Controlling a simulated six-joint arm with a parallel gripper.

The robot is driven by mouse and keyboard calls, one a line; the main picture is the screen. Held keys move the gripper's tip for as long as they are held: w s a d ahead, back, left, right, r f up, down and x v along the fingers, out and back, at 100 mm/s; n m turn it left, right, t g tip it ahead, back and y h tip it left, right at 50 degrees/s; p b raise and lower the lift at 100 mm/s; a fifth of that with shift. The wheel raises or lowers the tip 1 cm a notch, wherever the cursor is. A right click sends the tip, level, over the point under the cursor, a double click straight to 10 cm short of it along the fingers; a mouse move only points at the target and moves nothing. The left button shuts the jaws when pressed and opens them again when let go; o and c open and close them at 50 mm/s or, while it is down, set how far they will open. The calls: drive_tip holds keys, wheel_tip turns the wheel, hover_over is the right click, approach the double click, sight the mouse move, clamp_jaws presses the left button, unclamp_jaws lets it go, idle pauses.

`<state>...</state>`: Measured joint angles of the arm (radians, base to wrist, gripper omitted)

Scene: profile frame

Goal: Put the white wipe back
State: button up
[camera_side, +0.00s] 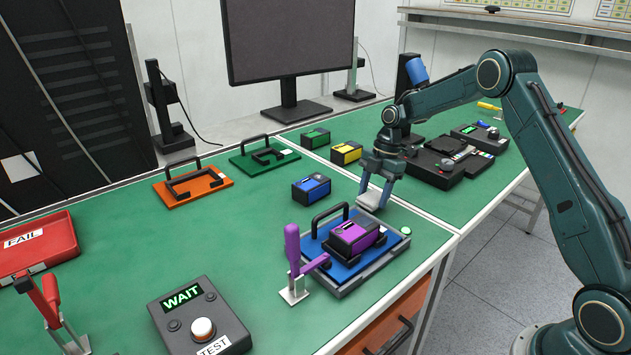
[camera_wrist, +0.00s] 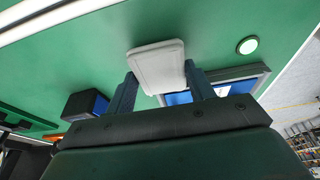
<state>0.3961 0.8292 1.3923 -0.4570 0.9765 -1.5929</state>
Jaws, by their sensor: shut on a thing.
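The white wipe (camera_wrist: 157,66) is a pale, flat, rounded rectangular pad. In the wrist view it sits between the two fingers of my gripper (camera_wrist: 161,88), its far part reaching past the fingertips. In the side view my gripper (camera_side: 377,188) points down, shut on the wipe (camera_side: 372,200), just behind the blue fixture plate. The wipe looks close to the green mat; I cannot tell whether it touches it.
A blue fixture (camera_side: 340,263) holds a purple-topped block (camera_side: 354,237), with a purple-handled clamp (camera_side: 293,255) beside it. A small round pale disc (camera_side: 405,231) lies right of the fixture; a blue-topped block (camera_side: 311,189) stands left of my gripper. Green mat (camera_side: 240,225) is clear at left.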

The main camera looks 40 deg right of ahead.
drive_tip(key=shift+f, duration=0.7)
drive_tip(key=shift+f, duration=0.15)
drive_tip(key=o, duration=0.9)
drive_tip(key=v, duration=1.2)
drive_tip(key=shift+r, duration=0.2)
